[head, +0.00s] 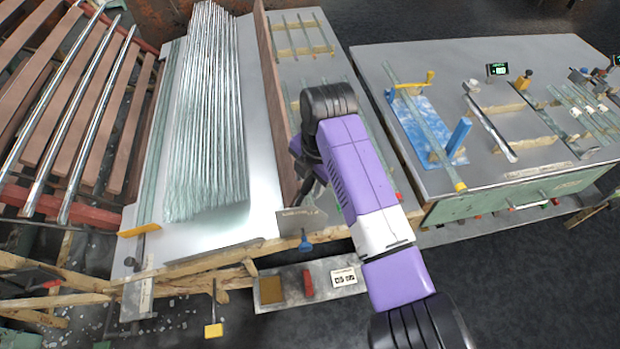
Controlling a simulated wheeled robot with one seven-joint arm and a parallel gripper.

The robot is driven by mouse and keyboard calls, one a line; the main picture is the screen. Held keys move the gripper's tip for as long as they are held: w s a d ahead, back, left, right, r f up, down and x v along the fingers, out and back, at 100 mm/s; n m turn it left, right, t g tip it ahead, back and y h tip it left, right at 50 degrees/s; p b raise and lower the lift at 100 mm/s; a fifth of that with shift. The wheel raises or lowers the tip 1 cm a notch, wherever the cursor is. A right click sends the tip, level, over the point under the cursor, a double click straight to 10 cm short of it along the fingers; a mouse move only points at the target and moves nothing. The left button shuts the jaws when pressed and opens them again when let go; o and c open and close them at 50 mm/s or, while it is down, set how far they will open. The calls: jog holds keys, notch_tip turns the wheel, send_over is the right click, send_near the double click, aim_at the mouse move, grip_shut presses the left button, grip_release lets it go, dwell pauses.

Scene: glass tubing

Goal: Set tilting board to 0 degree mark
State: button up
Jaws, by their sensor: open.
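No part is clearly labelled as the tilting board, and no 0 degree mark is readable. A pale board (245,232) left of centre carries a thick bundle of glass tubes (205,120). A yellow bar (139,230) sits at its lower left corner, above a narrow upright strip (137,294) whose markings are too small to read. My gripper (308,192) hangs right of the pale board, above the lower end of the neighbouring rack. It is open; my dark wrist and purple arm hide part of it, and I see nothing held.
A blue knob (305,241) is on the front edge, above a grey panel (285,290) with a red lever (308,283). A yellow handle (213,330) hangs at the lower left. A grey bench (430,70) with tubes and fixtures stands right. Dark floor lies bare at the lower right.

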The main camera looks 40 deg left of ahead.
jog(key=shift+c, duration=0.4)
grip_shut()
jog(key=shift+a+r, duration=0.1)
jog(key=shift+r, duration=0.05)
dwell(0.9)
